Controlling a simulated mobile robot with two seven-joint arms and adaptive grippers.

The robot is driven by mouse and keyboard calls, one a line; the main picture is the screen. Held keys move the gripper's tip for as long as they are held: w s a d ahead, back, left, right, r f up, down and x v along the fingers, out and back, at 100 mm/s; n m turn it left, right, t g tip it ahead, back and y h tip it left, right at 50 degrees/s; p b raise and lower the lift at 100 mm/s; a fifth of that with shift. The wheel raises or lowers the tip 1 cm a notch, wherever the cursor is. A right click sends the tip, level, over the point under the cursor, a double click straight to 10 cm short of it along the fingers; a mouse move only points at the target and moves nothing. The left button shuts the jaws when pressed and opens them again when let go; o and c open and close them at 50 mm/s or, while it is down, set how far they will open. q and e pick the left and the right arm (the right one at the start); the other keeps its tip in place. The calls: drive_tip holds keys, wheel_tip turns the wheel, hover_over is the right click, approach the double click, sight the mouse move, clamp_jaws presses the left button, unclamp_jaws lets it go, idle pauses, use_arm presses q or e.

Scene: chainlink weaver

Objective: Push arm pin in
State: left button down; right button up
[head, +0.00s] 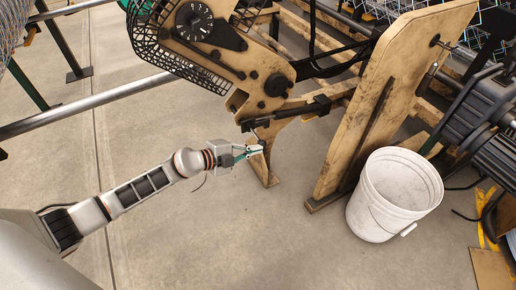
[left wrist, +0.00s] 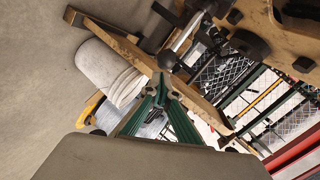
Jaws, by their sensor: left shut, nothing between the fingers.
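Just beyond the fingertips there, a silver rod (left wrist: 184,36) with a black rounded end (left wrist: 166,59) shows, which may be the arm pin. I cannot tell whether the fingertips touch it. In the head view the pin is too small to make out clearly. My right gripper is not in view.
A white bucket (head: 394,196) stands on the floor right of a tall wooden panel (head: 400,75). It also shows in the left wrist view (left wrist: 108,68). A metal rail (head: 90,108) crosses at the left. Black rollers (head: 478,110) are at the right. The front floor is clear.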

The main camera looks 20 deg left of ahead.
use_arm(q)
drive_tip(key=shift+w+a, duration=0.15)
drive_tip(key=shift+w, duration=0.3)
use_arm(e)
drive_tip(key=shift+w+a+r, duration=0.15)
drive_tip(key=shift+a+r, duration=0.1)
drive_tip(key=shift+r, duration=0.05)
use_arm(q)
drive_tip(key=w+a, duration=0.1)
drive_tip(key=a, duration=0.1)
drive_tip(key=w+a+b, duration=0.1)
drive_tip(key=w+a, duration=0.1)
drive_tip(key=shift+w, duration=0.1)
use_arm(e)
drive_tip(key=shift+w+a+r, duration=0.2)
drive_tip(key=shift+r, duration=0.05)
